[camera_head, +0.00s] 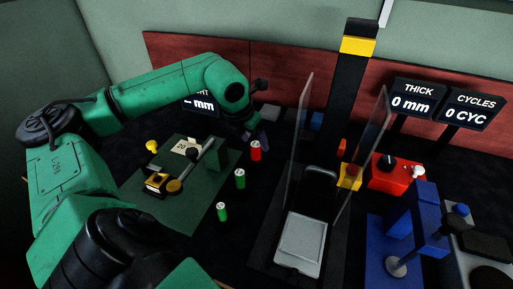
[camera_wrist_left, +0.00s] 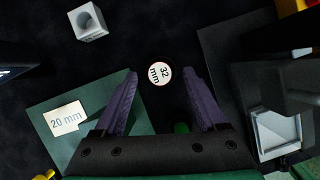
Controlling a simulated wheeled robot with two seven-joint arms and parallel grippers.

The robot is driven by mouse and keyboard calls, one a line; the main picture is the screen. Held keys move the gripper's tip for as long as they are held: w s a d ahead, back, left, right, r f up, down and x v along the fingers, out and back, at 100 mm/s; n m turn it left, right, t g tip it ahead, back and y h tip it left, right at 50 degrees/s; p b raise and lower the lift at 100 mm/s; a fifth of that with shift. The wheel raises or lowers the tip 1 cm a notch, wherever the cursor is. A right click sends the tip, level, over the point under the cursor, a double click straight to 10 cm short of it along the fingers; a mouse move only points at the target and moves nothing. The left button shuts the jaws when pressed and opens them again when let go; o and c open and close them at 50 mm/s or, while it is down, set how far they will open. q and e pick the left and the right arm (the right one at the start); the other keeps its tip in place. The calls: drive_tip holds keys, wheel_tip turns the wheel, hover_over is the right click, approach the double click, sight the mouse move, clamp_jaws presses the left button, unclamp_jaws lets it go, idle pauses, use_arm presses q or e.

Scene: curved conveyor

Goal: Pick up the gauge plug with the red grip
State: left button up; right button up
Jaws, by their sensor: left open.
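The gauge plug with the red grip (camera_head: 255,152) stands upright on the dark table in the head view, with a pale top. In the left wrist view a round white top marked "32 mm" (camera_wrist_left: 159,74), which looks like this plug from above, lies between and just beyond my fingertips. My left gripper (camera_head: 260,140) is open and empty, its purple fingers close to the red plug; it also shows in the left wrist view (camera_wrist_left: 165,80). Two green-gripped plugs (camera_head: 240,179) stand nearer the front; one green piece (camera_wrist_left: 181,127) is partly hidden by my gripper.
A green mat (camera_head: 140,190) left of the plugs carries a "20 mm" card (camera_wrist_left: 65,118) and a gauge tool. A grey holed block (camera_wrist_left: 92,24) stands behind. Clear panels (camera_head: 304,130) and a dark post (camera_head: 348,100) stand to the right.

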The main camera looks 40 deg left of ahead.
sight(256, 144)
use_arm(q)
drive_tip(key=x, duration=0.3)
drive_tip(key=shift+w+f, duration=0.1)
drive_tip(key=shift+f, duration=0.15)
clamp_jaws()
drive_tip(key=shift+r, duration=0.1)
use_arm(e)
drive_tip(key=shift+r, duration=0.3)
